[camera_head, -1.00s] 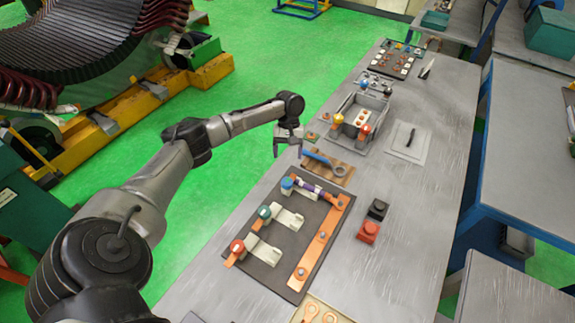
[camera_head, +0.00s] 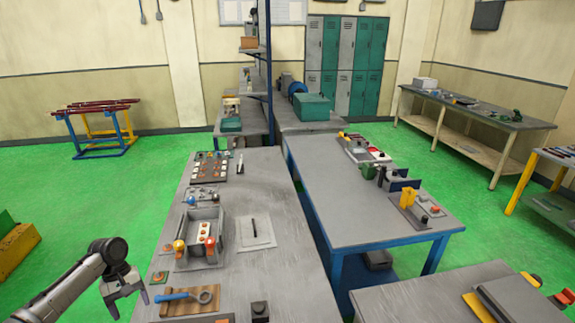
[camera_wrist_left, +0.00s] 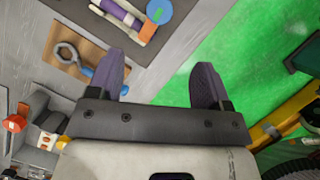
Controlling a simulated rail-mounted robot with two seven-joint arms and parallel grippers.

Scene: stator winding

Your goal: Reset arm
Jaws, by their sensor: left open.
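My left gripper (camera_head: 125,291) hangs at the left edge of the grey work table, at the lower left of the head view. In the left wrist view my left gripper (camera_wrist_left: 160,85) has its two fingers apart with nothing between them. The fingers point over the table edge, with green floor showing between and beside them. My right gripper is in neither view.
A blue-handled ring tool (camera_head: 187,296) lies on a wooden board close to the gripper. Behind it stands a grey box (camera_head: 202,238) with coloured knobs. A blue-framed table (camera_head: 355,200) stands to the right. Green floor (camera_head: 80,200) is clear to the left.

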